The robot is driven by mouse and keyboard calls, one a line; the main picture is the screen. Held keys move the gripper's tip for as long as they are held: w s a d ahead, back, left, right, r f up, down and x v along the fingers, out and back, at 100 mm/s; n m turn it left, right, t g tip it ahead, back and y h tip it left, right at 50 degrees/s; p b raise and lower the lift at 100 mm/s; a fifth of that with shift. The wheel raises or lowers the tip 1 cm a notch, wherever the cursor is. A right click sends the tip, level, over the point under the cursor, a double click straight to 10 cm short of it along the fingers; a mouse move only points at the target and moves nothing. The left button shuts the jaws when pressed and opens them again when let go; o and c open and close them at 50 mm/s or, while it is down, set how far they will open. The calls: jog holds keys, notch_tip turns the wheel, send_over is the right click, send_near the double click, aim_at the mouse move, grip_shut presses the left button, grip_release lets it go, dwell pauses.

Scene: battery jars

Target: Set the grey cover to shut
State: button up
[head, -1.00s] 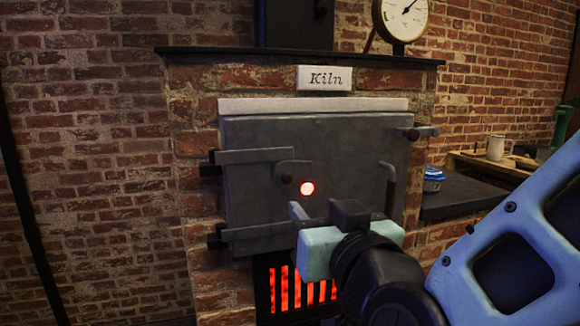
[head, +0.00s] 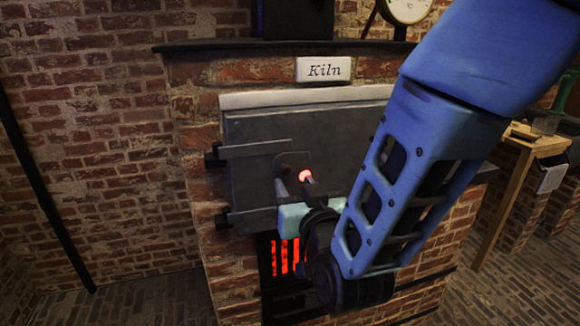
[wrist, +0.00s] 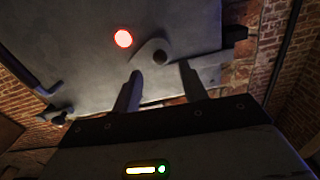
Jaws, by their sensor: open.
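The grey cover (head: 290,161) is a small rounded plate on a dark pivot, on the kiln's grey door (head: 255,130). It sits left of the glowing red peephole (head: 305,175), which shows uncovered. In the wrist view the cover (wrist: 150,48) is beside the bright peephole (wrist: 123,38). My gripper (head: 296,186) is open and empty in front of the door, just below the cover. The wrist view shows its two fingers (wrist: 158,85) apart, with the cover's pivot seen between and beyond their tips. I cannot tell whether a finger touches the cover.
Two hinge straps (head: 250,149) run along the door's left side. A fire grate (head: 286,257) glows red below my gripper. My arm hides the door's right side and handle in the head view. A wooden table (head: 533,142) stands at the right.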

aim_at(287, 173)
jog(key=shift+p+x, duration=0.3)
jog(key=shift+x, duration=1.9)
grip_shut()
